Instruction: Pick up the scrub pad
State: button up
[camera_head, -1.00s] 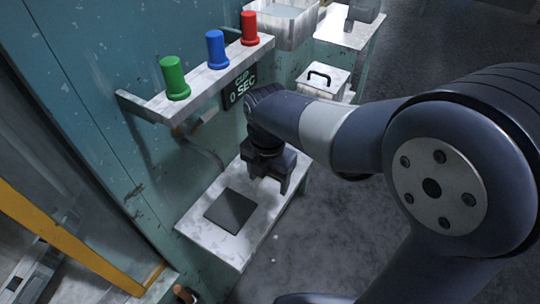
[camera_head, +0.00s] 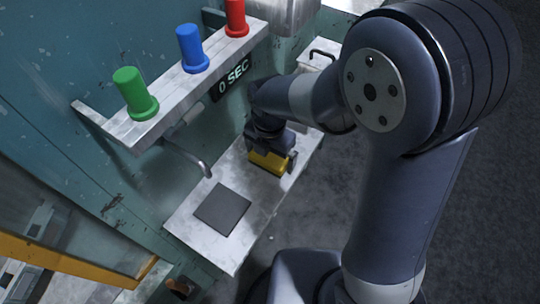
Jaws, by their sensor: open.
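The scrub pad appears to be the yellow block (camera_head: 268,163) on the right half of the small metal shelf (camera_head: 233,254). My gripper (camera_head: 271,158) is right at it, pointing down, with a dark finger showing at the block's right end. The gripper is open. The fingers look to be around the block, but I cannot tell whether they touch it. The block's top and far side are partly hidden by my gripper and wrist.
A dark square mat (camera_head: 222,208) lies on the shelf, left of the block. A curved metal spout (camera_head: 190,157) hangs above the shelf. Green (camera_head: 135,92), blue (camera_head: 192,48) and red (camera_head: 236,18) cylinders stand on a wall ledge. A lidded box (camera_head: 318,62) stands behind my arm.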

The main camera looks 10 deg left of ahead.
aim_at(275, 157)
jog(key=shift+f, duration=0.1)
jog(key=shift+c, duration=0.2)
jog(key=c, duration=0.7)
jog(key=shift+o, duration=0.2)
jog(key=shift+d+r, duration=0.15)
jog(key=shift+r, duration=0.15)
notch_tip(275, 157, up, 6)
jog(key=shift+f+b, duration=0.1)
jog(key=shift+b, duration=0.3)
jog(key=shift+s+d+r, duration=0.25)
jog(key=shift+d+r, duration=0.1)
jog(key=shift+d, duration=0.2)
jog(key=s+d+b, duration=0.1)
jog(key=s+d, duration=0.2)
jog(key=d, duration=0.5)
jog(key=s+d+b, duration=0.1)
jog(key=s+d, duration=0.3)
jog(key=d, duration=0.5)
jog(key=shift+b, duration=0.35)
